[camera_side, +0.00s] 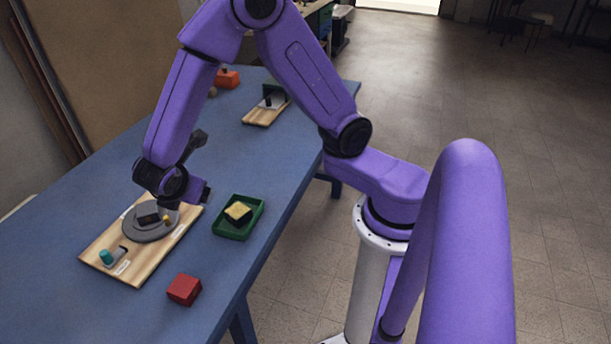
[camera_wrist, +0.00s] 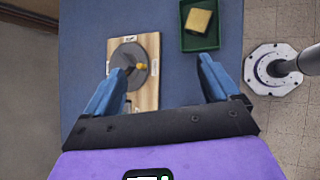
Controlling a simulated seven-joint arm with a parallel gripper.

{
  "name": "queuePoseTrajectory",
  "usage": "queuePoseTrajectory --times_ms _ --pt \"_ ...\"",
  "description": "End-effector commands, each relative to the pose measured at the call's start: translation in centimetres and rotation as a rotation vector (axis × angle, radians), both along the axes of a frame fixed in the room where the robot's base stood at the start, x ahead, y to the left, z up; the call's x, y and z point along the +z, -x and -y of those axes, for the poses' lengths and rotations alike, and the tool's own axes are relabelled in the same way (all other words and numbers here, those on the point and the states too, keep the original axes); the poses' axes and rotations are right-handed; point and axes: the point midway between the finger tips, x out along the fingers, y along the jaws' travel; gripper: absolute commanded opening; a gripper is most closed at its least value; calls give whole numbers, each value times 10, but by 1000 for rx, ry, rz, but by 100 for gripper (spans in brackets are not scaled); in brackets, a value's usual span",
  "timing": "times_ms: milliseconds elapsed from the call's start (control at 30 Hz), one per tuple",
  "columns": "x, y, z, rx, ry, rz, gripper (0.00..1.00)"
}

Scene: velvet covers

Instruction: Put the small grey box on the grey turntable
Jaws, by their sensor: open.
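The grey turntable (camera_side: 139,235) is a round disc on a wooden board (camera_side: 132,270), with a small yellow knob (camera_side: 166,218) near its rim. It also shows in the wrist view (camera_wrist: 128,52). A small dark grey box-like shape (camera_side: 147,213) appears on the disc in the side view, partly under my gripper; a dark patch shows there in the wrist view (camera_wrist: 127,71). I cannot tell for certain that it is the small grey box. My gripper (camera_wrist: 162,64) is open and empty, above the board. Its left finger overlaps the disc's near edge in the wrist view.
A green tray (camera_side: 222,230) holding a yellow-topped block (camera_side: 238,211) stands right of the board. A red cube (camera_side: 184,289) lies near the table's front edge. Farther back are another wooden board (camera_side: 259,117) and an orange-red box (camera_side: 228,79). The blue table is clear between them.

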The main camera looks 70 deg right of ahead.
Motion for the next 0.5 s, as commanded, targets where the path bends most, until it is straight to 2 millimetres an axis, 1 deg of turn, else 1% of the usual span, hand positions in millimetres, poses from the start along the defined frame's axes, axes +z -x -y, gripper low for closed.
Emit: queuePoseTrajectory --times_ms 33,167,200,267,300,367,400,500 --pt "11 18 5 -41 -64 2 89" --pt "29 67 15 -153 -226 -19 89" --pt "33 83 19 -187 -275 -27 89" --pt "40 107 23 -238 -351 -44 89" --pt "44 122 26 -271 -399 -56 89" --pt "49 146 31 -319 -473 -77 89" --pt "52 161 34 -353 -520 -93 89" --pt "58 195 39 -421 -619 -132 89"
